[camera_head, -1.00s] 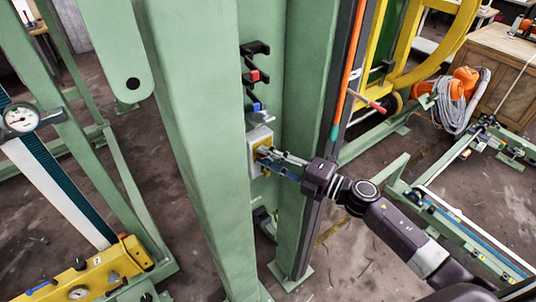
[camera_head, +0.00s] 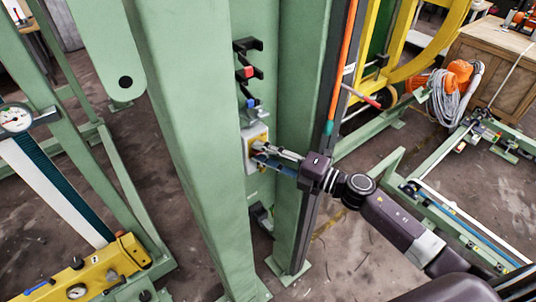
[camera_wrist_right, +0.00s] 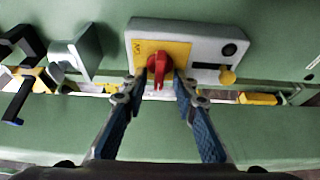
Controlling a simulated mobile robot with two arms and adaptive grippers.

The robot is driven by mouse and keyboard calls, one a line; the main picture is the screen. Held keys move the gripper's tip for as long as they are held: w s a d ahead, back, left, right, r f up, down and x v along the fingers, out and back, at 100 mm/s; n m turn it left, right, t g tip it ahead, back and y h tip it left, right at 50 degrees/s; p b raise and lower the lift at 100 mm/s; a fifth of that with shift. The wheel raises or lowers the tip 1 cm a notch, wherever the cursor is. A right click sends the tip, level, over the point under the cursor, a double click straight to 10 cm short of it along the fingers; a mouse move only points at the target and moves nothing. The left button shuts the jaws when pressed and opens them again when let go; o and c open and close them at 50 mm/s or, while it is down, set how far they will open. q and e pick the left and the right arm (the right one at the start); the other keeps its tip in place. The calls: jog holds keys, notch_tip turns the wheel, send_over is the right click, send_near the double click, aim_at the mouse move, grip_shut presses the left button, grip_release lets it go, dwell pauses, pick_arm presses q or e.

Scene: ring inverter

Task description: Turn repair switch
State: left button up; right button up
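The repair switch is a red knob (camera_wrist_right: 158,68) on a yellow plate (camera_wrist_right: 178,50), set on a grey box (camera_wrist_right: 213,45) fixed to the green frame. In the head view the grey box (camera_head: 248,163) sits in the recess of the green column, and the fingers partly cover it. My right gripper (camera_wrist_right: 158,82) reaches the box from the right in the head view (camera_head: 261,154). Its two fingers are apart, one on each side of the red knob, with gaps showing between knob and fingertips. My left gripper is not in view.
Black hooks (camera_head: 248,60) and small parts with red and blue pieces are mounted above the box. A green column (camera_head: 185,150) stands close on the left. An orange and dark vertical rail (camera_head: 335,85) stands on the right. A yellow key-like part (camera_wrist_right: 227,76) is on the box.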

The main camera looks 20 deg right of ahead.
jog(key=v, duration=1.2)
dwell(0.3)
